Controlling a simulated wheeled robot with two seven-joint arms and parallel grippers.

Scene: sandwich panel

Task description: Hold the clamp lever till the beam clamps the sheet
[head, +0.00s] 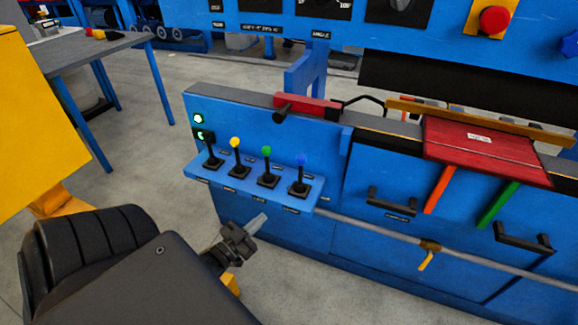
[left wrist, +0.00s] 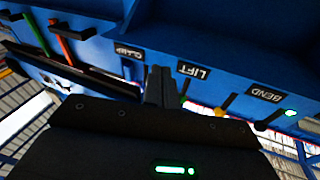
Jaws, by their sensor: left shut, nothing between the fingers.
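A row of levers stands on a blue shelf (head: 240,187): a black-knobbed one (head: 209,153), a yellow one (head: 235,147), a green one (head: 267,158) and a blue one (head: 301,167). Which is the clamp lever is unclear in the head view. The left wrist view shows a CLAMP label (left wrist: 132,53). My left gripper (head: 258,222) is shut and empty, in front of and below the shelf, apart from the levers. Its fingers also show in the left wrist view (left wrist: 159,85). The red sheet (head: 480,145) lies on the machine. A dark beam (head: 450,91) appears above it with a gap.
An ochre bar (head: 480,121) lies along the sheet's back edge. Black handles (head: 392,204) and a rail with a yellow lever (head: 428,254) are on the machine front. Green lamps (head: 198,118) glow left of the levers. A table (head: 90,52) stands at the far left.

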